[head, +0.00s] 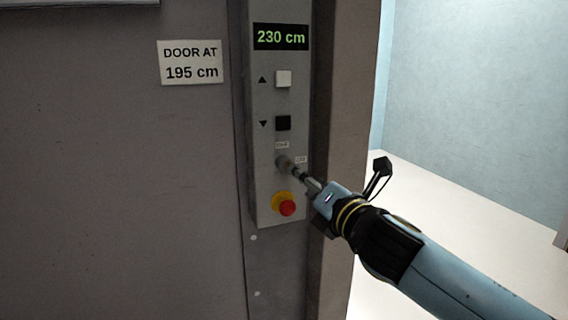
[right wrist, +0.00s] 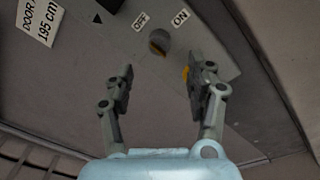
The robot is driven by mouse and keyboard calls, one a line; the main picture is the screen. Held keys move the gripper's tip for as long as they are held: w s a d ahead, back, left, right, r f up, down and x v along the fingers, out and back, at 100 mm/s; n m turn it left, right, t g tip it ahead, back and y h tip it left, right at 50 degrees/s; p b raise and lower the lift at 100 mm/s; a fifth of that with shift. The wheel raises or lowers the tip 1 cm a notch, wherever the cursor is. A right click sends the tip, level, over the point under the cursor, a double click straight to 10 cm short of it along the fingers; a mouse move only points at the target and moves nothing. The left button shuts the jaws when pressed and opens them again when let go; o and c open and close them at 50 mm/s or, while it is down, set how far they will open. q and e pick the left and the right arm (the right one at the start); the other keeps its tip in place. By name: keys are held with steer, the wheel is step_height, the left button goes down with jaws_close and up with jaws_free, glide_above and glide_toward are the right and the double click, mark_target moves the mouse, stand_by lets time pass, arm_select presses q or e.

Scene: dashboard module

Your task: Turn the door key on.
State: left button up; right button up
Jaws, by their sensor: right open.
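The door key switch (head: 283,162) is a round grey knob low on the grey control panel, with small labels above it and to its right. In the right wrist view the key switch (right wrist: 159,39) sits between an OFF label and an ON label, with a small brownish part at its lower edge. Its exact turn angle is hard to tell. My right gripper (head: 303,177) reaches in from the lower right, close to the switch. In the wrist view my right gripper (right wrist: 158,78) is open, fingers apart and empty, with the switch just beyond the gap. My left gripper is not in view.
A red stop button (head: 287,208) on a yellow base is just below the key. A white button (head: 283,78) and a black button (head: 283,123) are above, under a display (head: 281,37) reading 230 cm. A sign (head: 190,63) says DOOR AT 195 cm.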

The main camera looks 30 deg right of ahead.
mark_target(286, 165)
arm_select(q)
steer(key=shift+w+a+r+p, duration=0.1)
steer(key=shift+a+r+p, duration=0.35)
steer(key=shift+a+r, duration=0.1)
arm_select(e)
steer(key=w, duration=0.2)
steer(key=w+d, duration=0.1)
steer(key=w, duration=0.5)
steer(key=shift+w+d, duration=0.1)
steer(key=shift+d, duration=0.05)
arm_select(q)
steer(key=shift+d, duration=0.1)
arm_select(e)
steer(key=shift+c, duration=0.4)
steer(key=c, duration=1.1)
steer(key=shift+o, duration=0.2)
